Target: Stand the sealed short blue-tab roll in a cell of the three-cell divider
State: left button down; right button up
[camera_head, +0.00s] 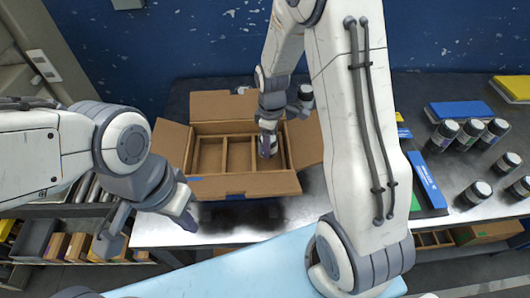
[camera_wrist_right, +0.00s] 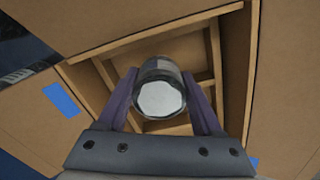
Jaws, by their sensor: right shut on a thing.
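The three-cell divider (camera_head: 225,152) sits inside an open cardboard box in the head view, and its cells also show in the right wrist view (camera_wrist_right: 205,78). My right gripper (camera_head: 268,148) is over the right-hand cell, pointing down. Its two purple fingers are shut on a short roll (camera_wrist_right: 160,97), which shows a pale round end and a grey side. The roll's blue tab is not visible, and I cannot tell whether its lower end touches the cell floor. My left gripper (camera_head: 148,228) is open and empty, left of the box and over the front of the table.
The cardboard box (camera_head: 245,185) has its flaps folded outward, with blue tape on one flap (camera_wrist_right: 61,100). Several dark jars (camera_head: 474,193) stand at the right. A long blue box (camera_head: 427,180) lies nearby. The steel table (camera_head: 160,232) is clear before the box.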

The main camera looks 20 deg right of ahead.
jog(key=shift+f, duration=2.2)
jog(key=shift+f, duration=0.2)
jog(key=o, duration=1.5)
jog(key=shift+r, duration=0.15)
